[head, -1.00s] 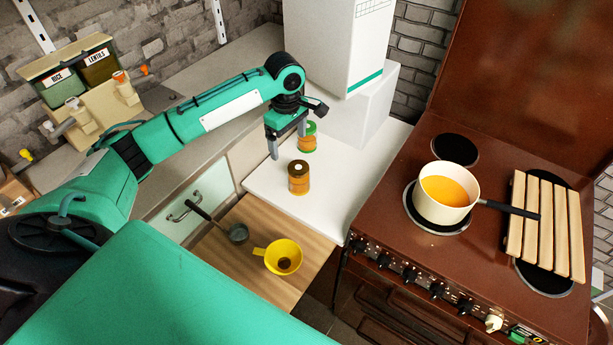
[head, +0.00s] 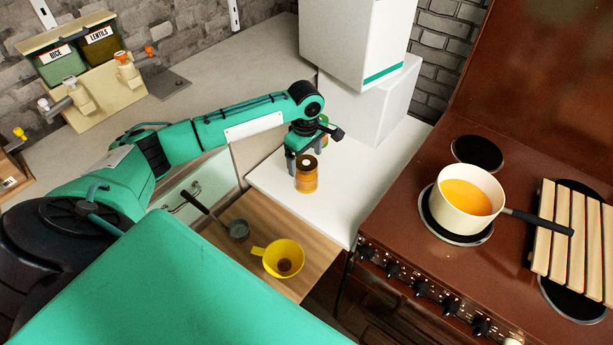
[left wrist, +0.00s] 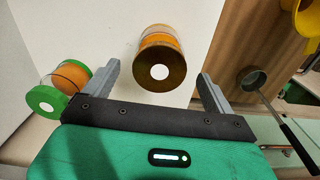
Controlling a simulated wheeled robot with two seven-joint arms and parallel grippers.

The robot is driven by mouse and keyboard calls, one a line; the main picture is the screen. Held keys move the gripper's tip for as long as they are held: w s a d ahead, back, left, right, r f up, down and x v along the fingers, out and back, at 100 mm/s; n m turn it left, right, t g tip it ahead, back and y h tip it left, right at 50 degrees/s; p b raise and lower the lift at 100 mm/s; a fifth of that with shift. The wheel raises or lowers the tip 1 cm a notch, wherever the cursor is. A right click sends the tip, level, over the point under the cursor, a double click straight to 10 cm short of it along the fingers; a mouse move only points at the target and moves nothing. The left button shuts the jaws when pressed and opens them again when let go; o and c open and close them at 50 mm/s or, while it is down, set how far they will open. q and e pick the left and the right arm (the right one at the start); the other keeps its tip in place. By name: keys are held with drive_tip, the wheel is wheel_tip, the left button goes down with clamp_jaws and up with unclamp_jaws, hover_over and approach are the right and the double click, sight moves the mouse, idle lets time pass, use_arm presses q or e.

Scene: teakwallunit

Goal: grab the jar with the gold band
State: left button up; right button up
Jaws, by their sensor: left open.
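A jar of orange contents with a brown-gold lid and band (head: 306,178) stands upright on the white counter. It also shows in the left wrist view (left wrist: 160,52), ahead of and between the two fingers. My left gripper (head: 304,161) is open and empty, just behind and above this jar in the head view; I cannot tell whether a finger touches it. A second jar with a green lid and green base (left wrist: 70,78) stands outside the fingers, to the left in the left wrist view. In the head view my gripper mostly hides it. My right gripper is not in view.
White boxes (head: 372,100) stand behind the jars. A wooden pull-out board (head: 228,262) below the counter holds a yellow funnel (head: 284,258) and a small ladle (head: 238,230). A brown stove (head: 415,262) with a pot of orange soup (head: 468,196) is on the right.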

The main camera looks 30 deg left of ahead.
use_arm(q)
drive_tip(key=shift+d+f+p, duration=0.1)
drive_tip(key=shift+f+p, duration=0.4)
drive_tip(key=shift+f, duration=2.6)
drive_tip(key=c, duration=1.2)
drive_tip(key=shift+w, duration=0.1)
drive_tip(key=shift+c, duration=0.8)
drive_tip(key=shift+r, duration=0.15)
